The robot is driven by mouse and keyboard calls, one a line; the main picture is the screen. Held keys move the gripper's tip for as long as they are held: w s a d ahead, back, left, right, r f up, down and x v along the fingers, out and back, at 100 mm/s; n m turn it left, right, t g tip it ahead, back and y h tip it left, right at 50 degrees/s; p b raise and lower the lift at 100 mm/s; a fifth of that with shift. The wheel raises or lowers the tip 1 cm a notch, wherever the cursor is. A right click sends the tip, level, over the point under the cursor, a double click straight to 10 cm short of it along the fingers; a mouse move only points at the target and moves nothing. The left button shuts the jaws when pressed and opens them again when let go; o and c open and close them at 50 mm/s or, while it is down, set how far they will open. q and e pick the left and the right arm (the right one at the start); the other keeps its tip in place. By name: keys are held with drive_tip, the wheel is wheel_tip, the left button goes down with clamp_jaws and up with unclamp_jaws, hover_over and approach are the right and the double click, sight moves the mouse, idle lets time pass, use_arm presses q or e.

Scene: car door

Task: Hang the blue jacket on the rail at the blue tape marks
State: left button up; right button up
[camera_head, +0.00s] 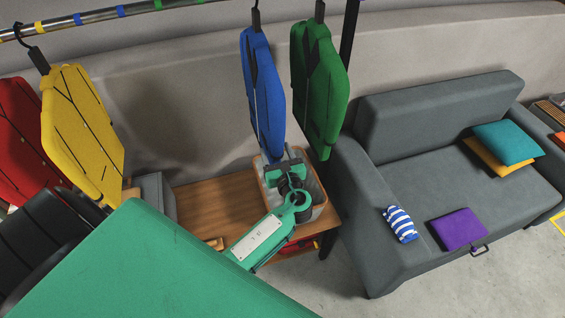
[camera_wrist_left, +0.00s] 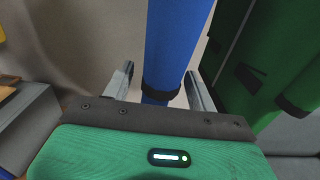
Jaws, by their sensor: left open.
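The blue jacket (camera_head: 262,85) hangs from a dark hanger at the top of the head view; what its hook hangs on is out of frame. The rail (camera_head: 140,8) crosses the top left, with blue tape marks (camera_head: 78,19) and (camera_head: 120,11) on a bare stretch. My left gripper (camera_head: 281,158) is at the jacket's lower end. In the left wrist view its open fingers (camera_wrist_left: 159,72) stand either side of a blue sleeve (camera_wrist_left: 178,40) with a dark cuff, with gaps visible. My right gripper is not in view.
A green jacket (camera_head: 318,85) hangs close right of the blue one. Yellow (camera_head: 82,130) and red (camera_head: 18,135) jackets hang at left. Below are a wooden bench (camera_head: 215,205) and a basket (camera_head: 318,205). A grey sofa (camera_head: 400,125) with cushions stands at right.

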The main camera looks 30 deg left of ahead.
use_arm(q)
drive_tip(key=shift+x, duration=1.15)
drive_tip(key=shift+w+a, duration=0.25)
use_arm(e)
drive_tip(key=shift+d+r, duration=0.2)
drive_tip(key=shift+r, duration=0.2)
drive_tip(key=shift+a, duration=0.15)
use_arm(q)
drive_tip(key=c, duration=0.4)
clamp_jaws()
drive_tip(key=shift+r+p, duration=0.4)
drive_tip(key=shift+p, duration=0.4)
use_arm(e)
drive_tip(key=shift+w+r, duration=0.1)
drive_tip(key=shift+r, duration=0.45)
